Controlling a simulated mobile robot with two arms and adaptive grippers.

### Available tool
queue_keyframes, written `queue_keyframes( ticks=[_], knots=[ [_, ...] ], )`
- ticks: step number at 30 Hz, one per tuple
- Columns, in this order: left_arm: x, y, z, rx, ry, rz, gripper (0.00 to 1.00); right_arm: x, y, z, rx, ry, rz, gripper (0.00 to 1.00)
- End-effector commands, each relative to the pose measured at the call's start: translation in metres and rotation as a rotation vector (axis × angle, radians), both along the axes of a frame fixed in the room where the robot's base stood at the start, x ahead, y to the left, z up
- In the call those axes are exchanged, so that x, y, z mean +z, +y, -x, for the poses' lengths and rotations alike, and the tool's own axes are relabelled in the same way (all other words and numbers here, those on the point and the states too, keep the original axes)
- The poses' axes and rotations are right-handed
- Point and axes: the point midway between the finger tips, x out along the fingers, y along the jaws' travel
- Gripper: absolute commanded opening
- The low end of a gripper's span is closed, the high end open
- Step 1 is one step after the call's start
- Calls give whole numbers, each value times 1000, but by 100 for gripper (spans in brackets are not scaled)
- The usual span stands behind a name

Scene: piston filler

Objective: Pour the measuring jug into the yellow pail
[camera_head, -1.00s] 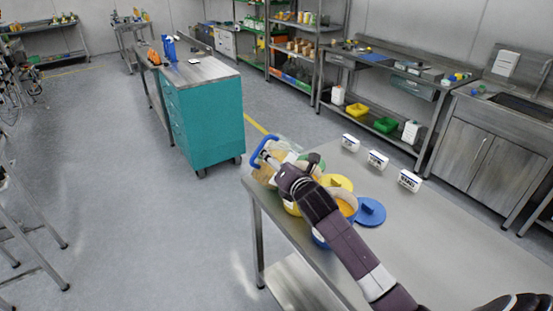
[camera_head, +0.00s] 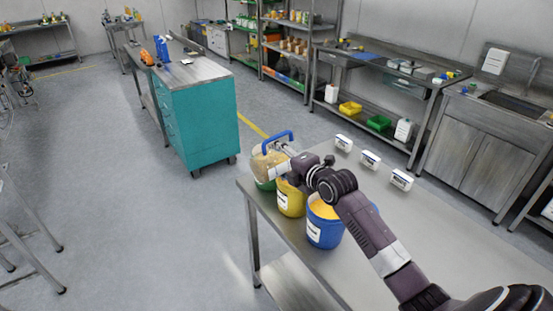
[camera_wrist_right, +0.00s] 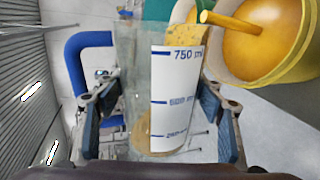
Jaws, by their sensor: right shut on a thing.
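The clear measuring jug (camera_head: 263,163) with a blue handle (camera_head: 277,140) and beige grainy contents is above the table's far left corner. My right gripper (camera_head: 283,170) is shut on it; the wrist view shows the fingers on both sides of the jug (camera_wrist_right: 175,100) and its scale. The jug's exact tilt is hard to tell. The yellow pail (camera_head: 291,200) stands on the table just below and right of the jug, partly hidden by my wrist. In the wrist view the yellow pail (camera_wrist_right: 290,70) holds orange-yellow contents and a yellow rod-like part. My left gripper is not in view.
A green pail (camera_head: 263,184) stands under the jug, left of the yellow one. A blue pail (camera_head: 325,232) with orange contents stands to the right. Several white labelled tubs (camera_head: 370,160) line the table's far edge. The table's right part (camera_head: 450,240) is clear.

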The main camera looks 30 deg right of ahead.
Motion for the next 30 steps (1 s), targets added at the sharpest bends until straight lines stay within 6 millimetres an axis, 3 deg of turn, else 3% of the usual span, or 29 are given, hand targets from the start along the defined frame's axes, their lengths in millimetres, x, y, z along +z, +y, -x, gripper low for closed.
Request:
queue_keyframes(
  ticks=[3, 12, 30],
  knots=[
    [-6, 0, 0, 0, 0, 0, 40, 0, -7, -1, -1, 6, -125, 20],
    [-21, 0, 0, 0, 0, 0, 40, -3, -13, -2, 0, 17, -274, 20],
    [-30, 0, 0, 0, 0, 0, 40, -1, -17, -2, 1, 23, -359, 20]
  ],
)
